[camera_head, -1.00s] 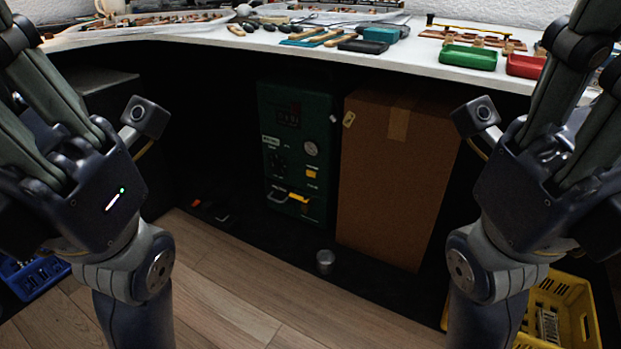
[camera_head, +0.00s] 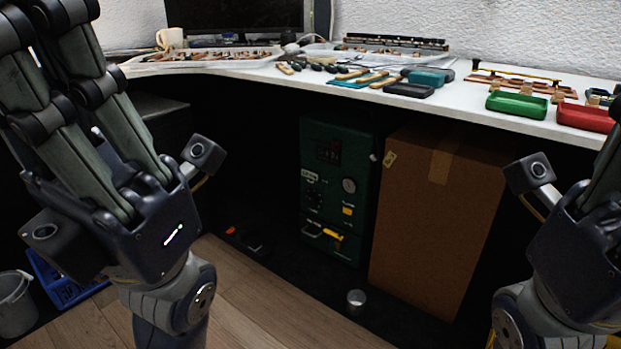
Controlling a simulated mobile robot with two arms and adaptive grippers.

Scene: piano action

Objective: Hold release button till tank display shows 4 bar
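A dark green tank unit (camera_head: 318,190) stands under the worktable, partly in shadow. Its small display (camera_head: 328,151) has faint reddish digits, too small to read. A round gauge (camera_head: 349,185) is on its right side, with a yellow square button (camera_head: 348,211) below it; I cannot read its label. A dark knob (camera_head: 315,197) is at the left, and a yellow-and-grey handle (camera_head: 331,236) is near the bottom. My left gripper (camera_head: 62,75) points up at the left, apart from the unit. My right gripper (camera_head: 606,185) is at the right edge, mostly out of frame. Neither opening can be judged.
A tall brown cardboard box (camera_head: 435,230) stands right beside the unit. A small metal cup (camera_head: 356,298) stands on the floor in front. The white tabletop (camera_head: 470,112) overhangs the unit and carries tools and green and red trays. A blue crate (camera_head: 60,285) is at lower left.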

